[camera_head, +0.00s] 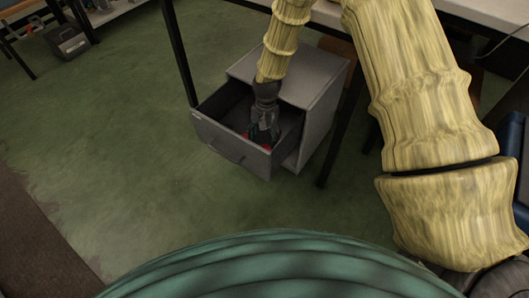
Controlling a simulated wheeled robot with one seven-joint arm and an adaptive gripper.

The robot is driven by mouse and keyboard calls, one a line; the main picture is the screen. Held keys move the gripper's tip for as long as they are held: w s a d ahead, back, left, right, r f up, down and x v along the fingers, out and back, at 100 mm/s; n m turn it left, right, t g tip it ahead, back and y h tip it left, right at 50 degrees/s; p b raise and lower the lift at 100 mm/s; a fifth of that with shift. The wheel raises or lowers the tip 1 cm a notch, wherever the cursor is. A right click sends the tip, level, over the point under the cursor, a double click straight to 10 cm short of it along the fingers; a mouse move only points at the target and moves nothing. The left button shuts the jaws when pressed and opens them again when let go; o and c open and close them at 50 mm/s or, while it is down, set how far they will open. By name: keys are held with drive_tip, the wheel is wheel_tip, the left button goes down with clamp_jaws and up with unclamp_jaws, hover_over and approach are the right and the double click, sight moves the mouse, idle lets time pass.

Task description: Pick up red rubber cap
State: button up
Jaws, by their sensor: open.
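My gripper (264,134) points down into the open drawer (217,147) of a grey cabinet (305,78). Its jaws are open. Red (268,147) shows low beside the fingertips, inside the drawer, and looks like the red rubber cap. It is small and mostly hidden by the gripper, so I cannot tell whether it lies between the fingers or whether they touch it.
The drawer's walls stand close around my gripper. A table (485,12) with dark legs stands above and beside the cabinet. The green floor (120,150) to the left is clear. A dark box (68,42) lies on the floor at the far left.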

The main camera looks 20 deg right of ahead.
sight(265, 147)
drive_tip(key=shift+s+f+b, duration=0.25)
drive_tip(key=shift+f+b, duration=0.45)
drive_tip(key=shift+f, duration=0.7)
drive_tip(key=shift+s+f+b, duration=0.2)
drive_tip(key=shift+f+b, duration=0.5)
drive_tip(key=shift+f, duration=0.7)
drive_tip(key=shift+r, duration=0.1)
drive_tip(key=c, duration=0.9)
